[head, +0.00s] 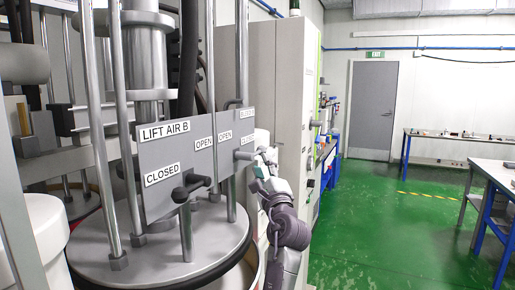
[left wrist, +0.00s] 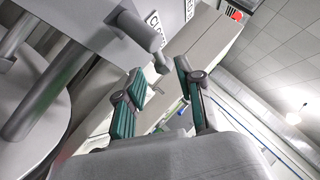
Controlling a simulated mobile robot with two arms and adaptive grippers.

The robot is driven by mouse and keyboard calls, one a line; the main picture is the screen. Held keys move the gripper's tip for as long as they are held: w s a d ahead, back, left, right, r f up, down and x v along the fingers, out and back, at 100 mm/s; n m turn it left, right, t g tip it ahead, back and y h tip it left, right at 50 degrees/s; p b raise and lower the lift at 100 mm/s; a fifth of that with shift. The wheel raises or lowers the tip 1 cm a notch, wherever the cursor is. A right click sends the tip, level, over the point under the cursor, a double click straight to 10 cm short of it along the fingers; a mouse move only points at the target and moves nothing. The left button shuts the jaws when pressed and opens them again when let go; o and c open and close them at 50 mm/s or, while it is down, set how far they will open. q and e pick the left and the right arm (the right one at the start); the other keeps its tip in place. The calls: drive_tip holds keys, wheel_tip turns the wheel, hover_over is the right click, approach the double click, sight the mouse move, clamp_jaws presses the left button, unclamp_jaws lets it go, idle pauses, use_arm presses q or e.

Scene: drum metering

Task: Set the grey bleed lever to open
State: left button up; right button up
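The grey bleed lever (head: 244,155) sticks out from the right part of a grey panel (head: 160,153), just below a label that is hard to read and seems to say CLOSED. An OPEN label (head: 225,136) is to its upper left. In the left wrist view the lever (left wrist: 139,38) points down toward my fingers, its tip near the gap between them. My left gripper (head: 264,160) is beside the lever's outer end. In the left wrist view the gripper (left wrist: 160,70) has its green-padded fingers apart and nothing clamped. My right gripper is not in view.
A black lever (head: 192,187) sits lower left on the panel, near another CLOSED label. Upright metal rods (head: 92,120) and a round drum lid (head: 165,262) surround the panel. A tall pale cabinet (head: 283,90) stands behind my gripper. Green floor is open to the right.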

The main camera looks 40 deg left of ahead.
sight(258, 151)
use_arm(q)
drive_tip(key=p+x, duration=0.1)
drive_tip(key=x, duration=0.5)
drive_tip(key=shift+w+a, duration=0.1)
drive_tip(key=shift+a, duration=0.15)
clamp_jaws()
